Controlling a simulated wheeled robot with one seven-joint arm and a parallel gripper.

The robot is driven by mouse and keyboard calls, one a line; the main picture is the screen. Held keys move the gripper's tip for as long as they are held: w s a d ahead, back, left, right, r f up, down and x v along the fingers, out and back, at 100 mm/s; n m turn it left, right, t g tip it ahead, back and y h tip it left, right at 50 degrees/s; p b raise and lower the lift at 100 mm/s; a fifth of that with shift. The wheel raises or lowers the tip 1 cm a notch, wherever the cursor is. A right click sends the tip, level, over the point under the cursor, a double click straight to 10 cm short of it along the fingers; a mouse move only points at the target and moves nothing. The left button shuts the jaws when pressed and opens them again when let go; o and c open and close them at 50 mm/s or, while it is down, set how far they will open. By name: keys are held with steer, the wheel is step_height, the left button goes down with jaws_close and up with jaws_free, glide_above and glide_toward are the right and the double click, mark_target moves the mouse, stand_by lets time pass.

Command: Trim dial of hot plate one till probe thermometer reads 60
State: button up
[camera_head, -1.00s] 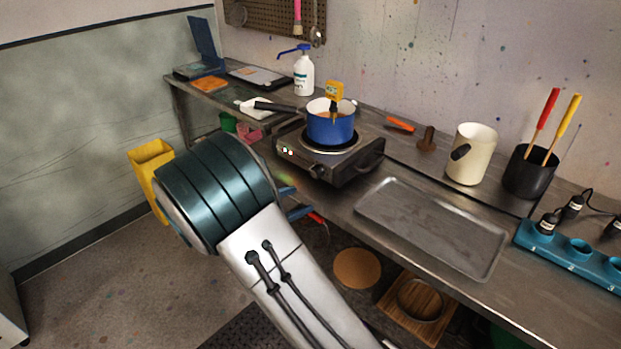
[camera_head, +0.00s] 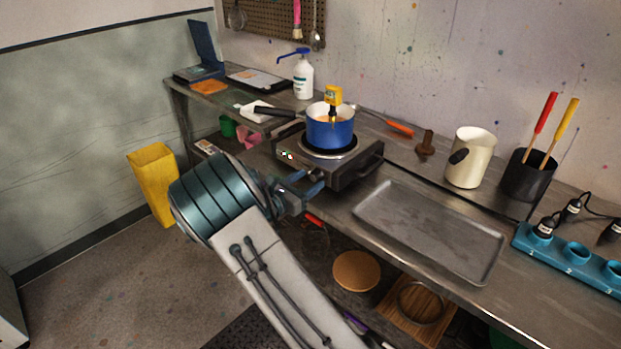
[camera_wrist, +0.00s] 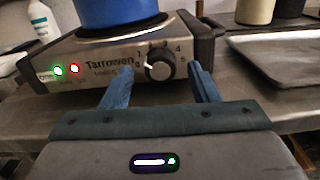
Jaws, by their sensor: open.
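The hot plate (camera_head: 345,177) stands on the steel bench, and its front panel (camera_wrist: 100,68) fills the middle of the wrist view. Its black dial (camera_wrist: 160,64) has a white pointer aimed left, near the low numbers. A green and a red light glow on the panel's left. A blue pot (camera_head: 330,131) sits on the plate, with the yellow probe thermometer (camera_head: 333,95) at its rim; its reading is too small to tell. My gripper (camera_head: 312,184) is open in front of the panel. In the wrist view its fingers (camera_wrist: 155,80) stand on either side of the dial, apart from it.
A grey tray (camera_head: 430,228) lies right of the hot plate. A cream jug (camera_head: 471,158), a black holder (camera_head: 528,175) and a blue socket rack (camera_head: 570,255) stand farther right. A white pump bottle (camera_head: 303,76) is behind. The lower shelf holds a round board (camera_head: 356,270).

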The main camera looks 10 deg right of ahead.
steer(key=shift+x, duration=0.85)
steer(key=c, duration=1)
steer(key=shift+f+m+b, duration=0.15)
steer(key=shift+m+b, duration=0.15)
steer(key=shift+b, duration=0.05)
steer(key=m+b, duration=0.2)
steer(key=b, duration=0.1)
steer(key=shift+f, duration=0.15)
steer(key=m+b, duration=0.3)
steer(key=shift+b, duration=0.4)
steer(key=shift+m+b, duration=0.6)
steer(key=shift+b, duration=0.15)
steer(key=shift+r, duration=0.25)
